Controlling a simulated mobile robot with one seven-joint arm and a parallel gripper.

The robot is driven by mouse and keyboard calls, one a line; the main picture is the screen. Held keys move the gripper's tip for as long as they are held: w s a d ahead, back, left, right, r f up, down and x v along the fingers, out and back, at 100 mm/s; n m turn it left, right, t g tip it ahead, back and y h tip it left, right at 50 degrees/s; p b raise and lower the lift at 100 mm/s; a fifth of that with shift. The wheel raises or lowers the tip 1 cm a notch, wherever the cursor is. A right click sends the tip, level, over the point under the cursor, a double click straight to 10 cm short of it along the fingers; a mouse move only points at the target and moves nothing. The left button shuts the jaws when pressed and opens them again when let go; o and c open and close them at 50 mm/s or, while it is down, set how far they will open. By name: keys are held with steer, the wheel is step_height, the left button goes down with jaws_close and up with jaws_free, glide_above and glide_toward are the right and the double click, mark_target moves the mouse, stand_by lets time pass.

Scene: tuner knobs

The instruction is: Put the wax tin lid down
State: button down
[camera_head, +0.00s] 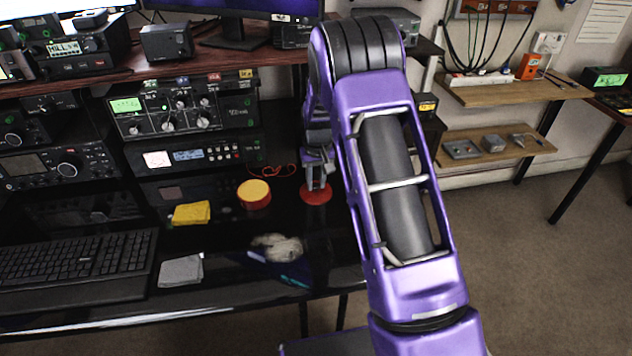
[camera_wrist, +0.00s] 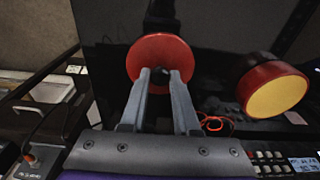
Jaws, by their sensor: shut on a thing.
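The wax tin lid (camera_head: 316,196) is a flat red disc on the right part of the black desk, below my gripper (camera_head: 318,186). In the wrist view the lid (camera_wrist: 150,50) lies across the fingertips of my gripper (camera_wrist: 160,74), which are shut on a small dark knob at its middle. The lid looks roughly level and close to the desk top; I cannot tell whether it touches. The open wax tin (camera_head: 254,195), red with yellow wax inside, stands to the left of the lid. It also shows in the wrist view (camera_wrist: 273,92), apart from the lid.
A red cord (camera_head: 278,171) lies behind the tin. A yellow cloth (camera_head: 192,213), a grey cloth (camera_head: 181,271) and a crumpled pale rag (camera_head: 278,247) lie on the desk. Radio units (camera_head: 190,105) stand at the back; a keyboard (camera_head: 75,262) is at left.

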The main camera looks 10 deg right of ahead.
mark_target(317, 195)
steer(key=shift+f, duration=0.15)
steer(key=c, duration=0.6)
jaws_free()
steer(key=shift+c, duration=0.2)
step_height(317, 195, up, 12)
steer(key=s+p, duration=0.1)
steer(key=shift+s+r, duration=0.2)
steer(key=shift+s, duration=0.05)
